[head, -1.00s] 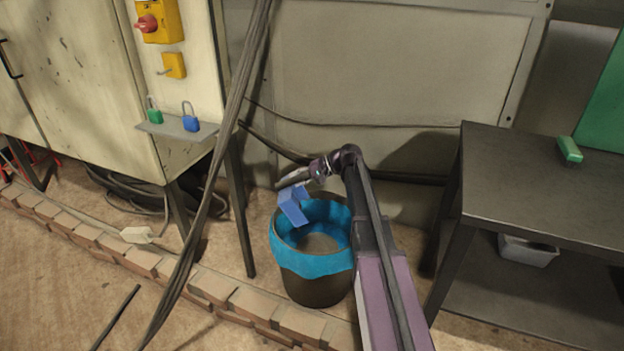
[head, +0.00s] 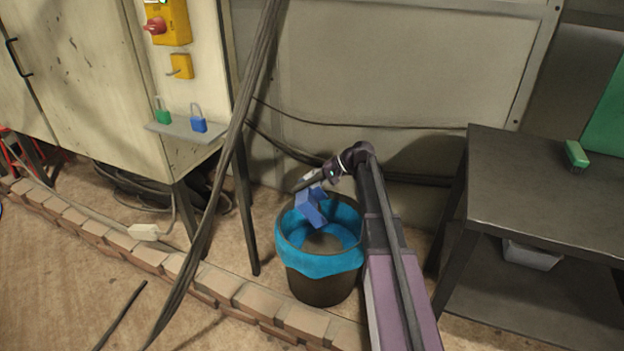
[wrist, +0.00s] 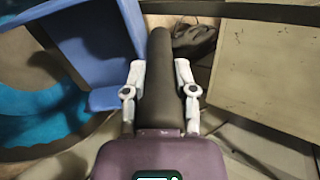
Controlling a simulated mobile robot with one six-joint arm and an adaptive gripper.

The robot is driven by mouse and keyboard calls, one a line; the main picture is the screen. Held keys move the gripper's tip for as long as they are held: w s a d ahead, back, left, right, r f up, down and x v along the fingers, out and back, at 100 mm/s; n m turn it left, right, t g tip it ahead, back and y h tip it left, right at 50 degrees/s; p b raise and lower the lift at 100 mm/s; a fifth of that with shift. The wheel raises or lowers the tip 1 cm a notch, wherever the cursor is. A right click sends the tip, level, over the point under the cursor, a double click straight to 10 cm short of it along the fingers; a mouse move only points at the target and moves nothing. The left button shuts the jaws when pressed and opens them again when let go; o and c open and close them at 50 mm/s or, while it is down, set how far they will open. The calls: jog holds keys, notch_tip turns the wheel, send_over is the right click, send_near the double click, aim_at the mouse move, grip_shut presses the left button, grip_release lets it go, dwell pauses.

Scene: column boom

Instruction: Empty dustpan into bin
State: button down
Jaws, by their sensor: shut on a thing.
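The blue dustpan (head: 311,207) is over the rim of the bin, tilted with its pan pointing down. Its pan also shows at the upper left of the wrist view (wrist: 98,45). My gripper (head: 309,183) is shut on the dustpan's dark handle (wrist: 159,85), which lies between the two pale fingers in the wrist view. The bin (head: 320,285) is dark and round, with a bright blue liner (head: 318,262) folded over its rim. The inside of the pan is mostly hidden in the head view, and I cannot tell whether anything lies in it.
A low brick kerb (head: 250,300) runs in front of the bin. Hanging cables (head: 212,195) and a cabinet (head: 90,90) stand to the left. A dark table (head: 550,205) with a green-backed brush (head: 576,155) is at the right. A wall panel is close behind.

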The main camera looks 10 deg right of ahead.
jog(key=shift+a, duration=0.15)
jog(key=shift+w+a+h+p, duration=0.3)
jog(key=shift+a+h+p, duration=0.4)
jog(key=shift+a+p, duration=0.2)
jog(key=r+p, duration=0.2)
jog(key=shift+a+p, duration=0.25)
jog(key=shift+p, duration=0.05)
jog(key=shift+w+a+f+g+h+p, duration=0.1)
jog(key=shift+w+a+g+h+p, duration=0.1)
jog(key=shift+a+h+p, duration=0.3)
jog(key=shift+w+a+f+g+h+p, duration=0.1)
jog(key=shift+w+a+g+h+p, duration=0.1)
jog(key=shift+a+h, duration=0.45)
jog(key=shift+w+a+f+g+h+p, duration=0.1)
jog(key=shift+w+a+g+h+p, duration=0.2)
jog(key=shift+a, duration=0.45)
jog(key=w+a+f+g+h+b, duration=0.1)
jog(key=a+f+h, duration=0.3)
jog(key=a+h, duration=0.2)
jog(key=shift+w+f+b, duration=0.2)
jog(key=shift+f+b, duration=0.05)
jog(key=shift+b, duration=0.05)
